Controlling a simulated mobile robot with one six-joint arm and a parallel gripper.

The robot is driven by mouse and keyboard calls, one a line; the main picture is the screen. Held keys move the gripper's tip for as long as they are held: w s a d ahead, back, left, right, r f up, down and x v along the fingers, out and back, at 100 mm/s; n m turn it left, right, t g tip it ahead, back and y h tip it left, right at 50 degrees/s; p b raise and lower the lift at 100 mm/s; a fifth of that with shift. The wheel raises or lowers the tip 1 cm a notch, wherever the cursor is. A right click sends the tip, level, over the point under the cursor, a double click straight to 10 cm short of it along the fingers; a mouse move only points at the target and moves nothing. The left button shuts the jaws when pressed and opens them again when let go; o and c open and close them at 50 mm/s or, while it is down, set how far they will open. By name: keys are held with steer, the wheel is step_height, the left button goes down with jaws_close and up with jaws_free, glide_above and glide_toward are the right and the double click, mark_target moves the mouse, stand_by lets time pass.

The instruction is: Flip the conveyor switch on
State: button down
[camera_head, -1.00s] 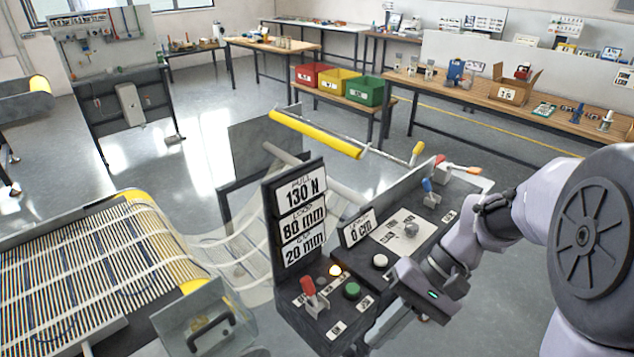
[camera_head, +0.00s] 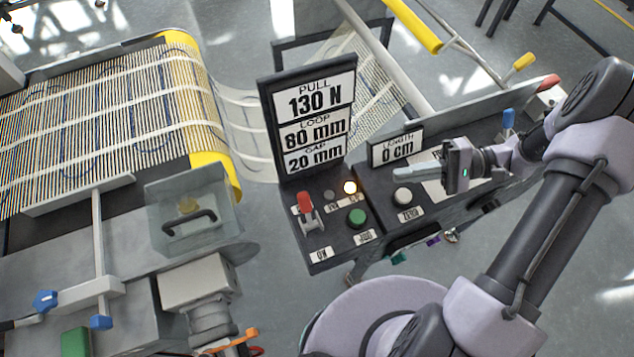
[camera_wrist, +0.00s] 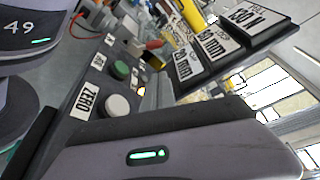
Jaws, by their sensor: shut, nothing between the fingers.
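The conveyor switch is a red-tipped lever (camera_head: 305,202) on a grey base at the left end of the black control panel (camera_head: 375,222). Its red tip points to the back of the panel, away from the ON label (camera_head: 320,254) at the front edge. A red tip also shows small in the wrist view (camera_wrist: 154,44). My gripper (camera_head: 396,170) is shut and empty, over the panel in front of the length display, pointing left. It is to the right of the switch and clearly apart from it. The fingertips are not clear in the wrist view.
The PULL/LOOP/GAP sign (camera_head: 308,115) and length display (camera_head: 396,147) stand up behind. A clear-sided box (camera_head: 195,212) stands left of the panel.

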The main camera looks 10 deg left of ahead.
steer(key=b, duration=0.5)
glide_above(317, 203)
step_height(317, 203, down, 3)
steer(key=shift+a+f, duration=0.15)
